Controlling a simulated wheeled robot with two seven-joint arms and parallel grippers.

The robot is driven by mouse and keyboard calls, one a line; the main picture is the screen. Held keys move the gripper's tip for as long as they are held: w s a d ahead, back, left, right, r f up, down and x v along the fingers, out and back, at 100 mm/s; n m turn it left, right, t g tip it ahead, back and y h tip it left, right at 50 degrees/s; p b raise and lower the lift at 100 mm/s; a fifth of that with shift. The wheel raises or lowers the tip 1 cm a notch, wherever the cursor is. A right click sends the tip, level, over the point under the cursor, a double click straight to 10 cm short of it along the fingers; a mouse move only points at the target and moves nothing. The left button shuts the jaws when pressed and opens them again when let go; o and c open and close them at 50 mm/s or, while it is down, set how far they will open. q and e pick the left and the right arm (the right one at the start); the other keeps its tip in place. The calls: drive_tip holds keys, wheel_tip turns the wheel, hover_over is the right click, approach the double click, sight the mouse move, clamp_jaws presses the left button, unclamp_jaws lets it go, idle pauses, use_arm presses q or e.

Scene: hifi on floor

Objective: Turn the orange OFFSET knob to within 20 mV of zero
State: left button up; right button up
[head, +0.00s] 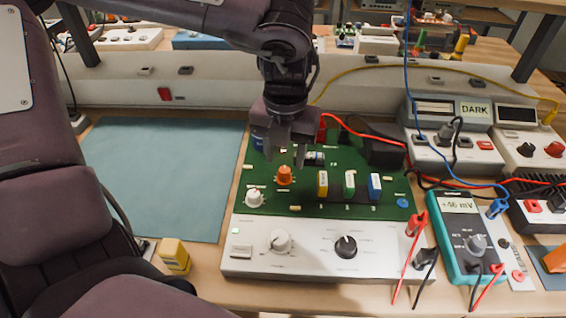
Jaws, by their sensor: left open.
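The orange OFFSET knob (284,175) stands on the left part of a green circuit board (330,205) behind a white panel. My left gripper (286,160) points down from above, its fingers open just above and behind the knob; I cannot tell whether they touch it. A teal multimeter (458,235) to the right of the board reads about +46 mV. My right gripper is not in view.
White knob (254,197) stands left of the orange one; yellow, green and blue parts stand to its right. Red and black leads run from the board's right side. A teal mat (160,170) lies clear at left. Instruments (448,135) stand behind the multimeter.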

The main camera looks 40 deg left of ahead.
sight(284, 169)
use_arm(q)
wheel_tip(284, 169, down, 4)
drive_tip(key=shift+w+a+f, duration=0.1)
drive_tip(key=shift+f, duration=0.05)
clamp_jaws()
idle(0.3)
